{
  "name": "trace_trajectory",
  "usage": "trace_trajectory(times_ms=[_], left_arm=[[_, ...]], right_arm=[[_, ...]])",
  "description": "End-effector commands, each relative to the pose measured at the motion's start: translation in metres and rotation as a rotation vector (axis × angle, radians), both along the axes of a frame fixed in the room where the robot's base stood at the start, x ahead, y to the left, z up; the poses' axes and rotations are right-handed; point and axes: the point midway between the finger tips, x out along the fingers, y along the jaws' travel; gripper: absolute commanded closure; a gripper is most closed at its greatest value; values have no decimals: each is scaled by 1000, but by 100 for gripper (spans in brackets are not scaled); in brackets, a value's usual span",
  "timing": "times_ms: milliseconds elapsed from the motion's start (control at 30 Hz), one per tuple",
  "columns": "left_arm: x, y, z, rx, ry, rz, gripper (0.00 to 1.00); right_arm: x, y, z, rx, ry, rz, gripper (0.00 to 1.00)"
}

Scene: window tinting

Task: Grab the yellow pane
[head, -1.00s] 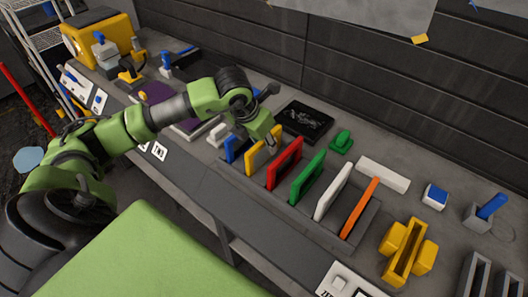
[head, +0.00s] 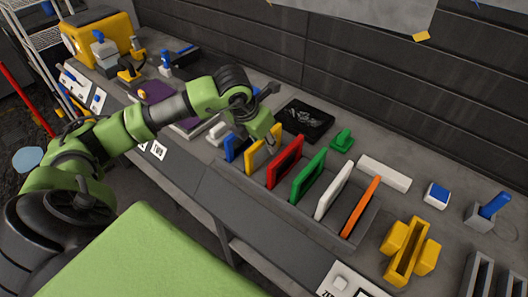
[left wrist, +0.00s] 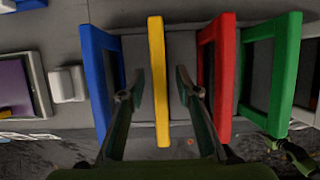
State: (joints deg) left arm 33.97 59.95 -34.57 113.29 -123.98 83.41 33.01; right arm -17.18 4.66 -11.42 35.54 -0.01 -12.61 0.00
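The yellow pane (head: 258,152) stands upright in a row of coloured panes on the bench, between the blue pane (head: 236,147) and the red pane (head: 286,162). In the left wrist view the yellow pane (left wrist: 158,80) shows edge-on, with the blue one to its left and the red one to its right. My left gripper (left wrist: 158,85) is open, with one finger on each side of the yellow pane and a gap on both sides. In the head view my left gripper (head: 268,140) is at the pane's top, partly hiding it.
Green (head: 308,176), white (head: 333,190) and orange (head: 360,207) panes stand further right in the row. The neighbouring blue and red panes leave little room beside the fingers. A black tray (head: 305,120) and a green object (head: 341,139) lie behind the row.

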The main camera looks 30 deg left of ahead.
Motion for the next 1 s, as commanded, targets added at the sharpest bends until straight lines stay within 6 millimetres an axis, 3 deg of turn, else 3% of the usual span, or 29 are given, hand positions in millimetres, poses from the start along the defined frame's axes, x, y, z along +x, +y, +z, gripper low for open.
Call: trace_trajectory(times_ms=[100, 200, 233, 767, 833, 1000], left_arm=[[0, 0, 0, 0, 0, 0, 69], [0, 0, 0, 0, 0, 0, 95], [0, 0, 0, 0, 0, 0, 100], [0, 0, 7, -1, -2, 0, 100], [0, 0, 10, -1, -2, 0, 100], [2, 0, 32, 0, -8, -1, 100]], right_arm=[[0, 0, 0, 0, 0, 0, 60], [0, 1, 0, 1, 0, 0, 60], [0, 1, 0, 1, 0, 0, 60], [0, 3, 9, 3, 0, 0, 60], [0, 3, 15, 3, 0, 0, 60], [0, 3, -1, 3, 0, 0, 60]])
